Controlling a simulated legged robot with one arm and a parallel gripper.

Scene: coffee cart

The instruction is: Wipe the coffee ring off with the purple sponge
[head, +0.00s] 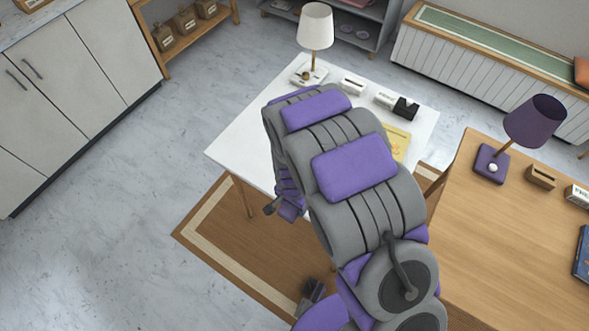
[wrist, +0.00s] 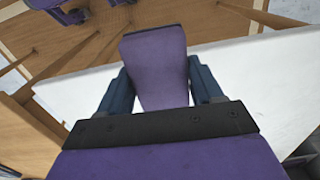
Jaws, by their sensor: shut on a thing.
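A purple sponge (wrist: 158,85) shows in the middle of the wrist view. My gripper (wrist: 160,66) is shut on it, with one dark blue finger on each side. The sponge's far end sticks out past the fingertips and overlaps the white table's edge from this view. Whether it touches the tabletop, I cannot tell. In the head view my arm covers the gripper and the sponge. I see no coffee ring in either view; part of the white table (head: 240,145) is hidden behind my arm.
The white table bears a lamp (head: 315,30) with a white shade, a tape dispenser (head: 404,107) and a yellow booklet (head: 398,140). A wooden desk (head: 470,230) with a purple lamp (head: 533,120) stands at the right. The floor at the left is clear.

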